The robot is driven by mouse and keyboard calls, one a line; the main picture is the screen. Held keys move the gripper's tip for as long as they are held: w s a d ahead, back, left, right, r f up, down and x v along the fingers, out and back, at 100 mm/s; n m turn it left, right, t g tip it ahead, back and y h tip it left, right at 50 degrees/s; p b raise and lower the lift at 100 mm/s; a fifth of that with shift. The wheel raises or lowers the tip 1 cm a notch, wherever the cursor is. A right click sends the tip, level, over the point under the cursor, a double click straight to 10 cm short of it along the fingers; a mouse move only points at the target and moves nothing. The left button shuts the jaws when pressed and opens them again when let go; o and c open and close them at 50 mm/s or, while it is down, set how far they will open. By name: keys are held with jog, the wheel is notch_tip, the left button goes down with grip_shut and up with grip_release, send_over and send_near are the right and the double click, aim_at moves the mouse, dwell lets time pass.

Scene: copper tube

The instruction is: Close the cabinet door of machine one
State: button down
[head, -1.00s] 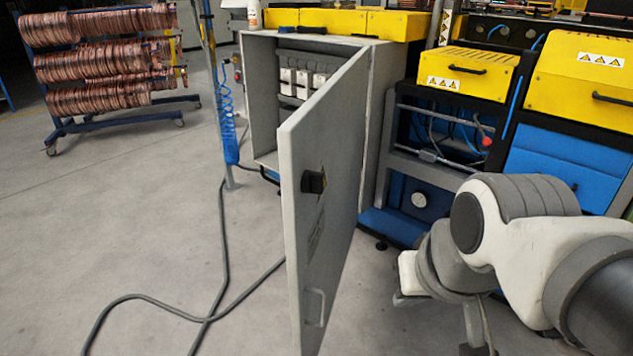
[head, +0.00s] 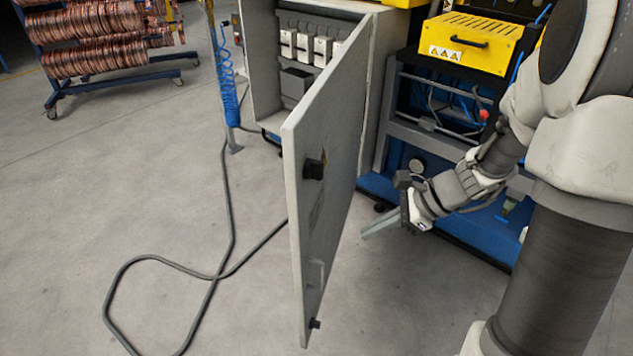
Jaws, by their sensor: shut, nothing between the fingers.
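The grey cabinet door (head: 338,150) stands wide open in the head view, hinged on the right side of the cabinet (head: 262,62) and swung out toward me. Inside the cabinet, several white electrical units (head: 304,44) show. My gripper (head: 368,232) is to the right of the door, on that face's side. It is shut and empty, pointing left toward the door. A small gap shows between them in the picture.
A blue and yellow machine (head: 460,50) stands behind my arm on the right. A dark cable (head: 226,215) loops over the floor left of the door. A blue coiled hose (head: 228,95) hangs beside the cabinet. A copper tube rack (head: 95,50) stands at back left.

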jog(key=w+f+m, duration=0.1)
jog(key=m, duration=0.1)
jog(key=b, duration=0.4)
send_near(310, 244)
jog(key=f, duration=0.1)
jog(key=a+f, duration=0.1)
jog(key=f, duration=0.1)
jog(key=w+a+f, duration=0.1)
jog(key=f, duration=0.1)
jog(key=shift+a, duration=0.2)
jog(key=shift+w+a, duration=0.15)
jog(key=shift+a, duration=0.45)
jog(key=shift+w+a, duration=0.1)
